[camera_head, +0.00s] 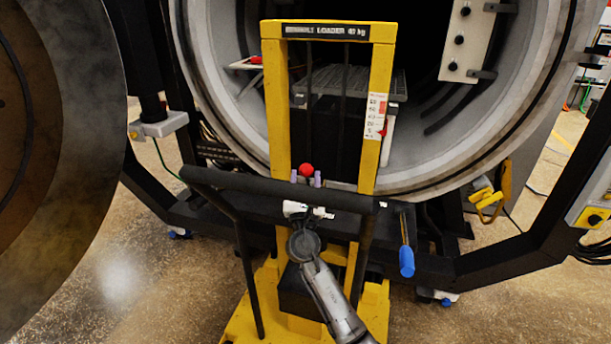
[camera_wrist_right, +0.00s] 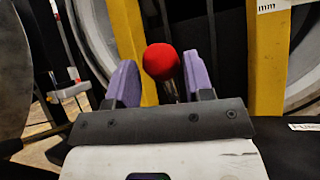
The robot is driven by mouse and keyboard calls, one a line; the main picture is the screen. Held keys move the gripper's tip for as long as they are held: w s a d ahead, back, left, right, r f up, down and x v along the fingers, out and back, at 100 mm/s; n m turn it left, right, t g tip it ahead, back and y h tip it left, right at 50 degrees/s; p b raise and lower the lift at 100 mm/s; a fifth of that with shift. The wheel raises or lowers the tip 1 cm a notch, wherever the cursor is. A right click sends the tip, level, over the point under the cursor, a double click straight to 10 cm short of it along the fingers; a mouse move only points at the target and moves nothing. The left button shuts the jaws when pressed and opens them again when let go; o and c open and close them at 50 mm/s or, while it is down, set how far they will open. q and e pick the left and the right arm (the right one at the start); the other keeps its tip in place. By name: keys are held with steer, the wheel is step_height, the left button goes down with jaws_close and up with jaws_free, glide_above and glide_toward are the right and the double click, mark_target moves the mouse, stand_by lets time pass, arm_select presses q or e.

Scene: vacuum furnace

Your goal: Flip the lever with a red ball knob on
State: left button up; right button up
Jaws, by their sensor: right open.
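The red ball knob (camera_head: 306,170) of the lever sits at the middle of the yellow loader frame, just above the black push bar in the head view. In the right wrist view the red knob (camera_wrist_right: 161,62) stands between the purple fingertips, with part of its thin metal stem below it. My right gripper (camera_head: 306,180) is open, its fingers (camera_wrist_right: 160,85) on either side of the knob. A gap shows between the knob and the right finger; the knob lies close to the left finger, and I cannot tell whether they touch. My left gripper is not in view.
The yellow loader (camera_head: 382,75) stands in front of the round furnace opening (camera_head: 225,100). Its black push bar (camera_head: 250,187) crosses near my right wrist. A blue-handled lever (camera_head: 406,262) hangs to the right. The open furnace door (camera_head: 75,150) fills the left side.

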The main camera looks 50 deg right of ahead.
steer(key=p+v, duration=0.1)
steer(key=v, duration=1.2)
steer(key=shift+p, duration=0.4)
